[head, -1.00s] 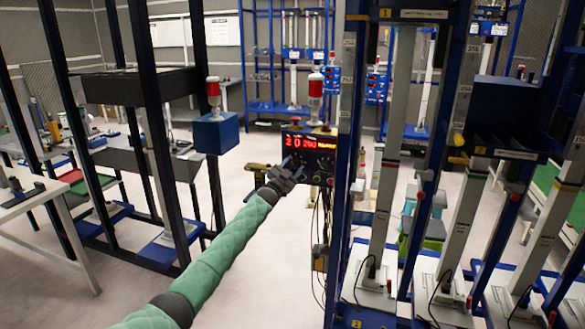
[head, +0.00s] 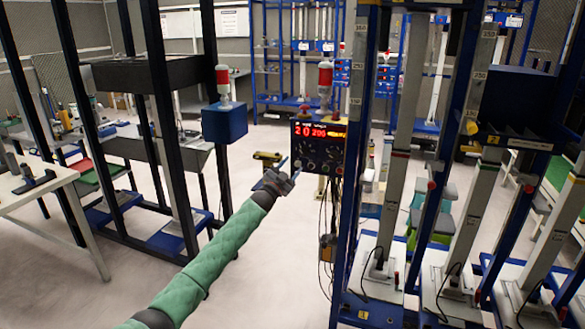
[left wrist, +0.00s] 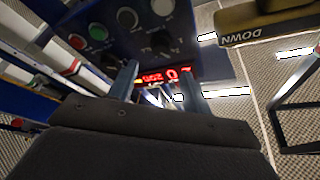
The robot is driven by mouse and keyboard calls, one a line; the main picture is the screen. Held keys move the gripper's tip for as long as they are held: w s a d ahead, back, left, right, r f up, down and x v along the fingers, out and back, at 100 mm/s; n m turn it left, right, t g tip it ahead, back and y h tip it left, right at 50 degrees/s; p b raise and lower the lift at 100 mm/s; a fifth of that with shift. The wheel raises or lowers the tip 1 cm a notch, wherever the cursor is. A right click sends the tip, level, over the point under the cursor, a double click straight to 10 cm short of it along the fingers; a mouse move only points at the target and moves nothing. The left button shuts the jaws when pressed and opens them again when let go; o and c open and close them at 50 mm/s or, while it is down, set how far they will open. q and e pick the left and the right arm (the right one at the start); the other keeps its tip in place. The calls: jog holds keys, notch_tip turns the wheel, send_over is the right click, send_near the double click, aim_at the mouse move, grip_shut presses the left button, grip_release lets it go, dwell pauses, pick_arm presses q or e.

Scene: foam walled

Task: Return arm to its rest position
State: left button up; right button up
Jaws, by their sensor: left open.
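My left arm, in a green sleeve, reaches up from the bottom of the head view. Its left gripper (head: 283,174) is open and empty, a little left of the control box (head: 318,147) with a lit red display. In the left wrist view the two fingers (left wrist: 160,80) stand apart, with nothing between them but the view of the box's display behind. The control box (left wrist: 130,30) shows round buttons and knobs there. I cannot tell the exact gap between fingers and box. My right gripper is not in view.
A blue frame with tall columns (head: 370,150) stands right of the box. A black frame (head: 160,120) with a blue box (head: 224,121) is on the left. A white table (head: 40,187) stands at far left. Open floor (head: 270,270) lies around the arm.

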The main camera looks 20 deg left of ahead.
pick_arm(q)
jog(key=shift+f, duration=0.15)
jog(key=s+d+f+n+g+y, duration=0.1)
jog(key=s+d+f+n+g, duration=0.1)
jog(key=s+d+f, duration=0.45)
jog(key=s+d+f+n+g+y, duration=0.15)
jog(key=s+f, duration=0.25)
jog(key=f, duration=0.5)
jog(key=s+d+f+n+g+y, duration=0.1)
jog(key=s+d+f+g, duration=0.25)
jog(key=s+f, duration=0.5)
jog(key=s+d+f+n+g, duration=0.15)
jog(key=s+d+f, duration=0.4)
jog(key=s, duration=0.65)
jog(key=s+d+f+n+g, duration=0.1)
jog(key=s+f+g, duration=0.1)
jog(key=s, duration=0.8)
jog(key=s+d+f+g, duration=0.1)
jog(key=s+f+g, duration=0.2)
jog(key=s, duration=0.7)
jog(key=s+r+g, duration=0.1)
jog(key=s+g, duration=0.1)
jog(key=s, duration=1)
jog(key=s+d+r+n+g, duration=0.1)
jog(key=s+r+g, duration=0.1)
jog(key=s, duration=0.9)
jog(key=shift+s+g, duration=0.35)
jog(key=shift+g, duration=0.3)
jog(key=shift+d+r, duration=0.1)
